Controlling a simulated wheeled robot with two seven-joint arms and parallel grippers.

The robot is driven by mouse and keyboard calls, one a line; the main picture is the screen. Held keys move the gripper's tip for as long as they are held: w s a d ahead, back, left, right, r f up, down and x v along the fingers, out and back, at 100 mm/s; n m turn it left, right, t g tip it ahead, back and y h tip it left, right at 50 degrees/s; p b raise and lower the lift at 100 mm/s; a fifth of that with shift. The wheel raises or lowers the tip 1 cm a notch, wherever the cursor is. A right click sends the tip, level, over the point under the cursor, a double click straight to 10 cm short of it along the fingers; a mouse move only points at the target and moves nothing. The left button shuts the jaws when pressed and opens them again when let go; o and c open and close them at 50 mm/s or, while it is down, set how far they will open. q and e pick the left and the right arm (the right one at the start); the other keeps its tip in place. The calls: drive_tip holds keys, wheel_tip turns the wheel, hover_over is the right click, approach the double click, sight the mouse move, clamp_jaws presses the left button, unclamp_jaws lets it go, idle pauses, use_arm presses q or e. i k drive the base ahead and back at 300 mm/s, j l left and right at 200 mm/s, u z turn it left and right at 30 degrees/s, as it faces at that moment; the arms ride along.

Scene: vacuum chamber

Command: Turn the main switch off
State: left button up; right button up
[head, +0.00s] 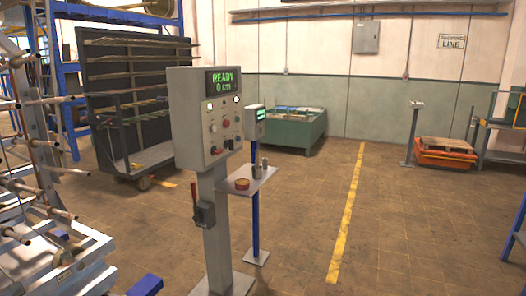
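A grey control cabinet (205,118) stands on a post in the middle left of the head view. Its display (221,82) reads "READY 0 cm" in green. Its front face carries several knobs and lit buttons, including a red knob (226,123). Lower on the post is a small dark switch box (205,214) with a red lever (194,196) on its left side, pointing up. No label is legible, so I cannot tell for sure which is the main switch. Neither of my grippers is in view.
A small shelf (250,178) holding a red-brown round container (242,184) juts right from the post. A smaller display box (255,123) stands on a blue pole behind. A rack with rods (50,200) is close on the left. The floor right of the yellow line (347,215) is mostly clear.

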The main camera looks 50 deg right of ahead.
sight(215, 150)
drive_tip(key=z, duration=1.4)
